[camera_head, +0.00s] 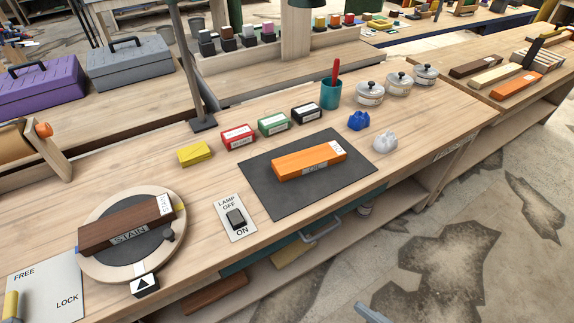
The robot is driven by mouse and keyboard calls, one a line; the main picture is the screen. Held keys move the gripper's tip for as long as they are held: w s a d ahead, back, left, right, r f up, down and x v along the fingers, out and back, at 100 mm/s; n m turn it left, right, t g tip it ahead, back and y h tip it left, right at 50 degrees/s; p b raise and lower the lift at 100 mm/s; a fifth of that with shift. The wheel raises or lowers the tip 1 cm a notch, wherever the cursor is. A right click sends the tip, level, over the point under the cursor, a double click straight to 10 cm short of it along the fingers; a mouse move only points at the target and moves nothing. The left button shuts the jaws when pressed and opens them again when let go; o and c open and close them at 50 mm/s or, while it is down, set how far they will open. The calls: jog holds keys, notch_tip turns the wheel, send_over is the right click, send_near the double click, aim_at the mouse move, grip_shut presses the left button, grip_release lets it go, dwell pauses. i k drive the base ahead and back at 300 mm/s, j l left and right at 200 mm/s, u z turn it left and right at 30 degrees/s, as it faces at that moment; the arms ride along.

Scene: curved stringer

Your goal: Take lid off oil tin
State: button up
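Three round metal tins stand in a row at the back right of the workbench: a near-left tin (369,97), a middle tin (399,87) and a far-right tin (425,76). Each has a lid with a dark knob on top, and all the lids are on. Their white labels are too small to read, so I cannot tell which is the oil tin.
An orange block (296,164) lies on a dark mat (262,188). A teal cup (330,95) with a red item stands left of the tins. Blue (358,121) and white (384,142) crumpled lumps lie in front. A round turntable (101,208) carries a brown block labelled STAIN (119,229).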

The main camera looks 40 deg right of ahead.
aim_at(368, 88)
jog(key=z, duration=0.75)
jog(key=l+u, duration=0.15)
jog(key=l, duration=0.6)
jog(key=i+l+u, duration=0.1)
jog(key=l, duration=0.7)
jog(key=l+u, duration=0.15)
jog(key=l, duration=0.6)
jog(key=l+u, duration=0.15)
jog(key=l, duration=0.65)
jog(key=k+l+u, duration=0.1)
jog(key=l, duration=0.65)
jog(key=k+l+u, duration=0.15)
jog(key=l, duration=0.65)
